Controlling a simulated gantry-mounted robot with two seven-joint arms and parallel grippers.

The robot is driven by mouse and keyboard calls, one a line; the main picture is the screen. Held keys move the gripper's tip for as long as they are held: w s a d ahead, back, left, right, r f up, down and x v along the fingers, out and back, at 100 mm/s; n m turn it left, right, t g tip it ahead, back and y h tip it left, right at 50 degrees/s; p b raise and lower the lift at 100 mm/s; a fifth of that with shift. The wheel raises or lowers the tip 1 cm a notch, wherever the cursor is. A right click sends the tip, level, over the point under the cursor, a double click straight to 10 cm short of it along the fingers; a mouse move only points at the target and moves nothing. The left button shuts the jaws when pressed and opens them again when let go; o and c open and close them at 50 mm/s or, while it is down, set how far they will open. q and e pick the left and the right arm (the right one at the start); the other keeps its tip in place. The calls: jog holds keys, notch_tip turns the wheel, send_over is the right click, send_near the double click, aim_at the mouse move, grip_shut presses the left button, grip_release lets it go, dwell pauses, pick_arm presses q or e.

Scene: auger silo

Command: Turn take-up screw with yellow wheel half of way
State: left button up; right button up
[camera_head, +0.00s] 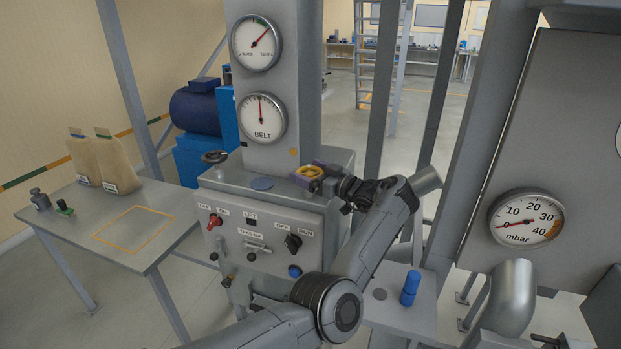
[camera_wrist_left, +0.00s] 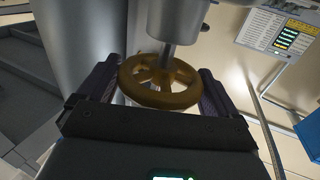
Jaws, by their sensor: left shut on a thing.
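The yellow wheel (camera_head: 309,172) sits on top of the grey control cabinet, at its right back part. In the left wrist view the yellow wheel (camera_wrist_left: 160,80) is a spoked ring on a grey shaft, the take-up screw (camera_wrist_left: 175,28). My left gripper (camera_head: 312,174) is at the wheel, with its fingers on either side of the rim. In the left wrist view the left gripper (camera_wrist_left: 158,88) is shut on the wheel. My right gripper is not in view.
A dark handwheel (camera_head: 215,156) stands at the cabinet's left. The BELT gauge (camera_head: 262,118) is on the column behind. The panel front (camera_head: 265,235) has several knobs. A blue bottle-like object (camera_head: 410,288) stands on a shelf at right. A side table (camera_head: 175,245) has free room.

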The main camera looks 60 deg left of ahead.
pick_arm(q)
jog(key=o, duration=0.6)
jog(key=shift+o, duration=0.5)
jog(key=shift+a+r, duration=0.1)
jog(key=b+v, duration=0.1)
jog(key=v, duration=0.9)
jog(key=shift+d+b, duration=0.35)
jog(key=shift+b, duration=0.05)
